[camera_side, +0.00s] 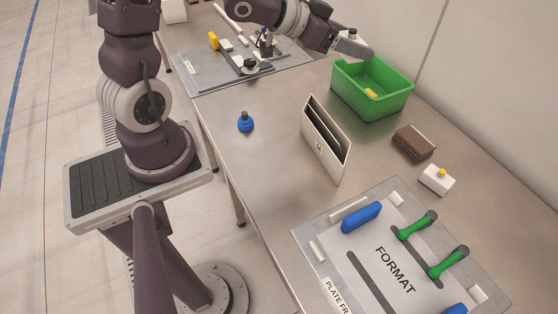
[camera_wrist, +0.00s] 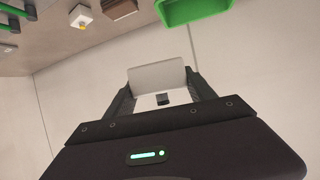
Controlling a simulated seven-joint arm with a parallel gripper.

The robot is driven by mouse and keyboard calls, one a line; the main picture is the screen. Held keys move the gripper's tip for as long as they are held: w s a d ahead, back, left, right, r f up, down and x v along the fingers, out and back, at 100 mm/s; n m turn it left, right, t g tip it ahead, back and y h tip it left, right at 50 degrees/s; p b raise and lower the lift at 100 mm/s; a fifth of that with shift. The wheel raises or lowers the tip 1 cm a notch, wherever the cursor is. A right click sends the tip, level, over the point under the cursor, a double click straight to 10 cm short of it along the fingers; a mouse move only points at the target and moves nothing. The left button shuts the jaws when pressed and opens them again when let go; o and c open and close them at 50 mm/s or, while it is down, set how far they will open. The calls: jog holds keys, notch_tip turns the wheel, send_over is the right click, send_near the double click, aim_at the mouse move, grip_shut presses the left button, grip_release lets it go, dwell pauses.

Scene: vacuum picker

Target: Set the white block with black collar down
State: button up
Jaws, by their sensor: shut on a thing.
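My gripper (camera_side: 337,44) is at the top of the side view, beside and above the back of the green bin. It is shut on the white block with black collar (camera_side: 355,46), which is held in the air, clear of the table. In the wrist view the white block (camera_wrist: 157,77) sits between the two dark fingers, with a small black part showing near the palm. The fingers hide the block's sides, and its lower end is not clear to see.
A green bin (camera_side: 372,103) with a yellow item inside stands below. A file holder (camera_side: 325,140), brown block (camera_side: 414,142), white box with yellow knob (camera_side: 437,180) and blue knob (camera_side: 246,123) stand on the metal table. A FORMAT plate (camera_side: 372,262) lies in front; a wall runs behind.

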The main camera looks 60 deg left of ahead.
aim_at(279, 162)
jog(key=shift+w+a+f+n+y, duration=0.2)
jog(key=shift+w+n+y, duration=0.1)
jog(key=a+f+n+g+y, duration=0.5)
jog(key=a+f+n+y, duration=0.45)
jog(key=n+y, duration=0.25)
jog(key=s+f+n+g+y, duration=0.1)
jog(key=s+f+n+g, duration=0.1)
jog(key=s+f, duration=0.1)
jog(key=s+d+f+n+g, duration=0.1)
jog(key=s+f+n+g, duration=0.2)
jog(key=s, duration=0.3)
jog(key=s+d+f+n+g+y, duration=0.1)
jog(key=s+f+n+g, duration=0.1)
jog(key=s, duration=0.2)
jog(key=shift+s+d+f+n+g+y, duration=0.2)
jog(key=shift+f+n+g+y, duration=0.1)
jog(key=shift+f+n+g, duration=0.1)
jog(key=s+d+m+t, duration=0.1)
jog(key=d, duration=0.1)
jog(key=s+d+m+t, duration=0.1)
jog(key=d+m+t, duration=0.1)
jog(key=d, duration=0.1)
jog(key=s+d+f+m+t, duration=0.1)
jog(key=d, duration=0.2)
jog(key=shift+s+t+h, duration=0.35)
jog(key=shift+t+h, duration=0.05)
jog(key=shift+s+f+m, duration=0.1)
jog(key=shift+f+m, duration=0.2)
jog(key=shift+d+f, duration=0.1)
jog(key=shift+f, duration=2.15)
